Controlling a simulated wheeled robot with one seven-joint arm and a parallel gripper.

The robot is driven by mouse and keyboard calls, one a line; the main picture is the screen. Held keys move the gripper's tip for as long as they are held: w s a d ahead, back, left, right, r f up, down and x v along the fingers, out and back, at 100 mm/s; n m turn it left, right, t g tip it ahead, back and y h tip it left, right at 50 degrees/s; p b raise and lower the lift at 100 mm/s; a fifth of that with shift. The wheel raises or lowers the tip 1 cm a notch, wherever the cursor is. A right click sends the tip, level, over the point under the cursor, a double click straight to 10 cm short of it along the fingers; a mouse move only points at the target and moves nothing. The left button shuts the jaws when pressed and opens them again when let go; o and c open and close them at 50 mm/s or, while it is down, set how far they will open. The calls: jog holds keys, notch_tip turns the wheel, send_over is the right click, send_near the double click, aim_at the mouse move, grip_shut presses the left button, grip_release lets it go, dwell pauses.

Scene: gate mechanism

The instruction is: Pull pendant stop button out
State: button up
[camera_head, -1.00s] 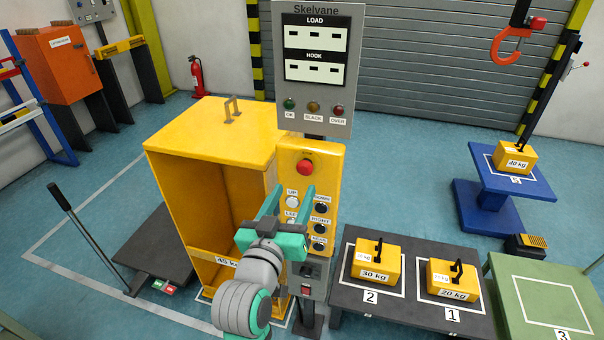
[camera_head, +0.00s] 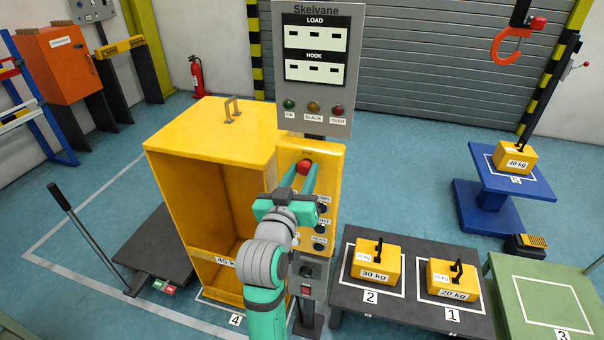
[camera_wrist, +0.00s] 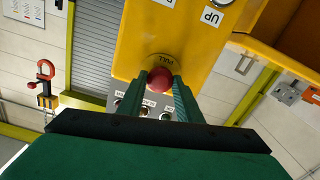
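The red round stop button (camera_head: 303,167) sits near the top of the yellow pendant panel (camera_head: 334,185), below the display post. In the wrist view, the button (camera_wrist: 160,80) shows between my green fingertips, with a PULL label above it. My gripper (camera_head: 306,166) reaches up to the button with one finger on each side. In the wrist view, the fingers (camera_wrist: 162,86) lie close against both sides of the button and look shut on it. The exact contact is hard to see. My gripper and wrist hide part of the lower push buttons.
A Skelvane display (camera_head: 316,60) stands just above the panel. An open yellow cabinet (camera_head: 210,135) stands close on the left. A dark table (camera_head: 410,310) with 30 kg and 20 kg weights is at the lower right. A red hook (camera_head: 512,48) hangs at the upper right.

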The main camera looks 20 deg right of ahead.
grip_shut()
jog(key=shift+s+a, duration=0.45)
jog(key=shift+s+a+f, duration=0.1)
jog(key=shift+s, duration=0.15)
jog(key=o, duration=0.7)
grip_release()
jog(key=shift+c, duration=0.2)
jog(key=v, duration=1)
jog(key=shift+s+a, duration=0.2)
jog(key=shift+s, duration=0.15)
jog(key=shift+w, duration=0.1)
